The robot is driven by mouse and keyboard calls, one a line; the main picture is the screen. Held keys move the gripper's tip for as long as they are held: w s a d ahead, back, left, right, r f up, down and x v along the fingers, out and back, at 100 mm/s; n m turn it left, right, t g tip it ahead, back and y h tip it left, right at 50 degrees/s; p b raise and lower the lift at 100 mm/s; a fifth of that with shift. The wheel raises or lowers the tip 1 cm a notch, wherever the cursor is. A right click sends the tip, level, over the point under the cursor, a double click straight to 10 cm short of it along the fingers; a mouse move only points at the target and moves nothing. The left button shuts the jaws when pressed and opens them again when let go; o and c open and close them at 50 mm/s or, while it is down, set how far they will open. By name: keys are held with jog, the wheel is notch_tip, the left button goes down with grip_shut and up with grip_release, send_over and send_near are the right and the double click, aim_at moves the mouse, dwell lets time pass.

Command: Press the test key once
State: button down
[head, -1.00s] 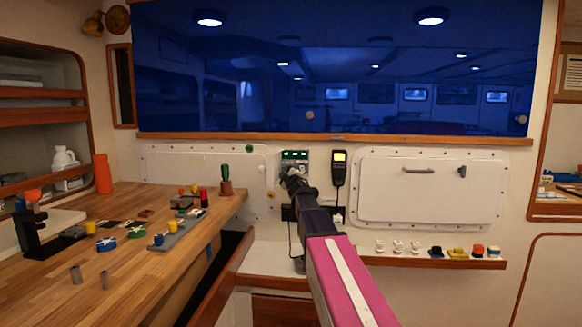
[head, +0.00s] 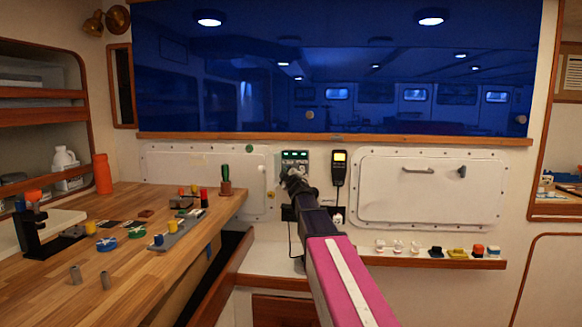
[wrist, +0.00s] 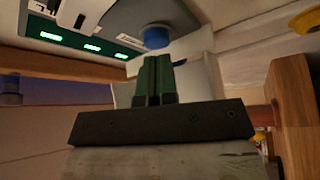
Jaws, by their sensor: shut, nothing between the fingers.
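The wall panel (head: 295,156) with green lit displays is on the back wall below the blue window, partly hidden behind my arm. It also shows in the wrist view (wrist: 90,47) at the upper left. A round blue key (wrist: 157,37) sits on a grey surface beside the displays in the wrist view; no label is readable. My gripper (wrist: 157,60) has green fingers, shut together and empty. The fingertips are just short of the blue key in the picture; whether they touch it I cannot tell. In the head view my arm's far end covers the panel's lower part.
A handheld unit with a yellow screen (head: 339,168) hangs right of the panel. A white hatch (head: 430,190) is farther right, above a shelf (head: 440,263) of small items. A wooden bench (head: 130,235) with parts is at the left.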

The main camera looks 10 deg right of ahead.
jog(key=shift+w+d, duration=0.2)
jog(key=shift+w, duration=0.45)
dwell(0.3)
jog(key=shift+s, duration=0.1)
jog(key=s+a, duration=0.2)
jog(key=s, duration=0.4)
jog(key=shift+s, duration=0.25)
dwell(0.3)
jog(key=shift+s, duration=0.15)
dwell(0.4)
